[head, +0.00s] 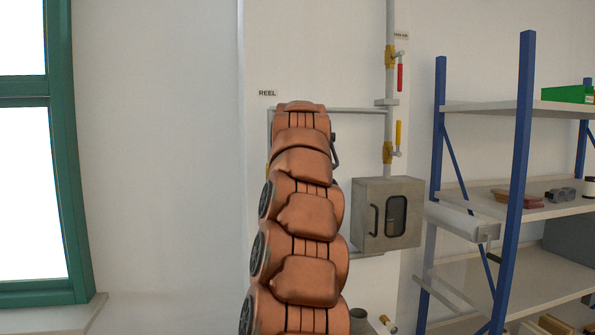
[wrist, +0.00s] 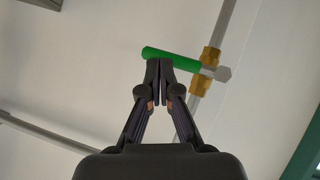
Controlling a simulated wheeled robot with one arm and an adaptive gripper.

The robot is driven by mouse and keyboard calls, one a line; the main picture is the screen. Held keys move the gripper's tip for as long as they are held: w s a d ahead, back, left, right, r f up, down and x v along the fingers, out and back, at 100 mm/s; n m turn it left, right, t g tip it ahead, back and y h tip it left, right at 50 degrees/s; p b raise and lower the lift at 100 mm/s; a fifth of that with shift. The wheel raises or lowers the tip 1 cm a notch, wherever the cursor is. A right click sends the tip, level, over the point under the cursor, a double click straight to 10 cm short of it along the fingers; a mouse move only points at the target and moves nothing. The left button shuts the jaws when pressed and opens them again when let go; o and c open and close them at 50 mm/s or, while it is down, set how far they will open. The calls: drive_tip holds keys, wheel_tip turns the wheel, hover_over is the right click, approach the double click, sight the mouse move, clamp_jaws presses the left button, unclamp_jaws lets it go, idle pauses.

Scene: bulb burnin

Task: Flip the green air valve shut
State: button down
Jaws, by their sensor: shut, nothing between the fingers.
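In the wrist view the green valve handle (wrist: 172,58) is a straight lever lying crosswise to its grey pipe (wrist: 224,25). In the head view my arm hides the green valve and my gripper.
A grey cabinet (head: 386,212) hangs right of my arm. Above it, a vertical pipe carries valves with a yellow handle (head: 398,133) and a red handle (head: 400,77). A blue-post shelf (head: 518,170) stands right. The wall left of my arm is bare, beside a green-framed window (head: 62,150).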

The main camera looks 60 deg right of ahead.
drive_tip(key=shift+r, duration=0.1)
drive_tip(key=s+a+r+p, duration=0.1)
drive_tip(key=s+a+r, duration=0.5)
drive_tip(key=r, duration=0.3)
drive_tip(key=shift+a+r, duration=0.15)
drive_tip(key=shift+a, duration=0.4)
idle(0.5)
